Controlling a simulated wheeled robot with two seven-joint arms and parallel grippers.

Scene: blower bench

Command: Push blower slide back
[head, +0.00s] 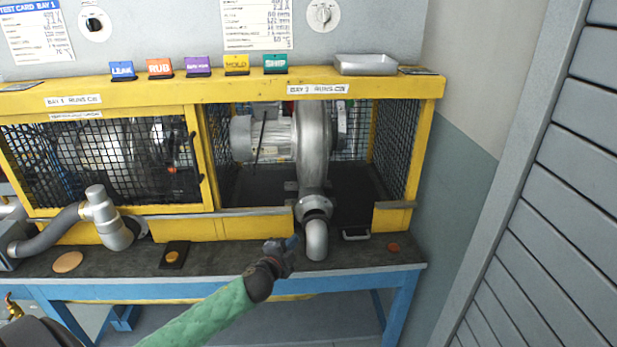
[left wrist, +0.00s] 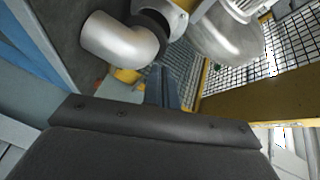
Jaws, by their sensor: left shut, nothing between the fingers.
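The grey metal blower (head: 314,150) stands in the open right bay, with its motor to the left. Its elbow outlet (head: 317,238) points down over the bench front; the elbow also shows in the left wrist view (left wrist: 118,42). A dark plate (head: 352,207) lies under the blower, and a light-edged handle (head: 356,235) sits at the front right of it. My left gripper (head: 286,244) is shut and empty, just left of the elbow. Its fingers show in the left wrist view (left wrist: 163,88). I cannot tell whether they touch anything. My right gripper is not in view.
A yellow frame (head: 425,150) with mesh sides surrounds the bay. The left bay's mesh door (head: 100,165) is shut, with a grey hose and elbow (head: 112,225) before it. Several coloured cards and a metal tray (head: 365,64) stand on top. The bench front right is mostly clear.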

